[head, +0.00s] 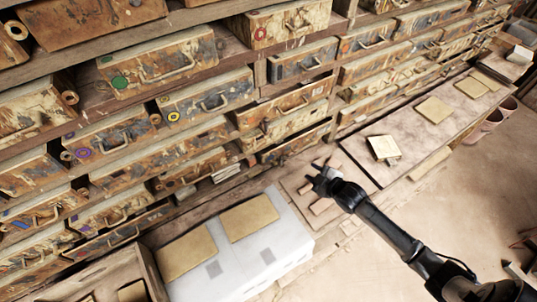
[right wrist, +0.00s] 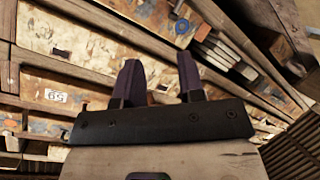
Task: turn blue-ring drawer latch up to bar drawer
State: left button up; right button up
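I cannot clearly make out a latch beside either mark. My right gripper (head: 328,177) is over the low bench in front of the drawers. In the right wrist view my right gripper (right wrist: 160,78) has its two fingers apart, with nothing clearly held between them. My left gripper is not in view.
Rows of worn drawers with handles and coloured rings, including a green-ring drawer (head: 165,62), fill the rack. A white block (head: 235,262) with tan tiles stands at the front. A long bench (head: 405,135) with more tiles runs right. Open floor lies at lower right.

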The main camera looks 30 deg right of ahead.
pick_arm(q)
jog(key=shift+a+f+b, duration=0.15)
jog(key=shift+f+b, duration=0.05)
jog(key=shift+b, duration=0.1)
pick_arm(e)
jog(key=w+a+f+m, duration=0.1)
jog(key=w+f+m, duration=0.1)
jog(key=w, duration=0.4)
jog(key=w+a+f+m+y, duration=0.1)
jog(key=w+a+f+m, duration=0.1)
jog(key=w, duration=0.5)
jog(key=shift+f+m, duration=0.75)
jog(key=shift+m, duration=0.55)
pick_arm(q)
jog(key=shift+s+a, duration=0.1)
pick_arm(e)
jog(key=shift+c, duration=0.3)
